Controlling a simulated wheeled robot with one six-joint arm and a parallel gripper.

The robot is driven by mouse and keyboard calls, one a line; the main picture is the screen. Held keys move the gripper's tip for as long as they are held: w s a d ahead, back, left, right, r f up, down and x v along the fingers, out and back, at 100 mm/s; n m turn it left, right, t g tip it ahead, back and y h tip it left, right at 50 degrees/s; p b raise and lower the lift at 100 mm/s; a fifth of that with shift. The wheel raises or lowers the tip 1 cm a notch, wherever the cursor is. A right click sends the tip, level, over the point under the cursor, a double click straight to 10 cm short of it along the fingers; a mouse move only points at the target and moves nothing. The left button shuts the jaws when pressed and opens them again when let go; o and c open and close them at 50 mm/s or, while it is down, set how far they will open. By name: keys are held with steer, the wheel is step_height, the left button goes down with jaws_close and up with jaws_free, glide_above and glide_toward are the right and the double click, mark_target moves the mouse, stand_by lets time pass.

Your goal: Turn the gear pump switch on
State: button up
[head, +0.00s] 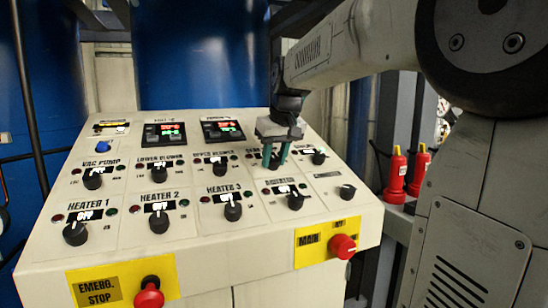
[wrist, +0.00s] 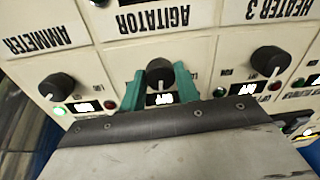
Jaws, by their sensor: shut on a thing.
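My gripper (head: 275,158) is over the back row of knobs on the sloping control panel (head: 255,235). In the wrist view its two teal fingers (wrist: 160,74) are shut on a black knob (wrist: 158,67), one finger on each side. I take this knob as the gear pump switch; its label is hidden under my gripper. It sits just behind the agitator label (wrist: 161,20). A small lit display (wrist: 159,99) beside the knob shows white text, seemingly OFF. In the head view the knob is mostly hidden by the fingers.
Similar knobs stand close by: the heater 3 knob (head: 233,211), the agitator knob (head: 295,200) and a knob at the far right (head: 318,157). A red emergency stop button (head: 149,294) and a red main switch (head: 343,246) project from the front edge.

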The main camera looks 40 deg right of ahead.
steer(key=m, duration=1.1)
stand_by(0.6)
steer(key=o, duration=1)
steer(key=shift+s+r, duration=0.1)
steer(key=v, duration=0.7)
steer(key=shift+s+a+r, duration=0.1)
steer(key=shift+a+r, duration=0.1)
steer(key=shift+r, duration=0.05)
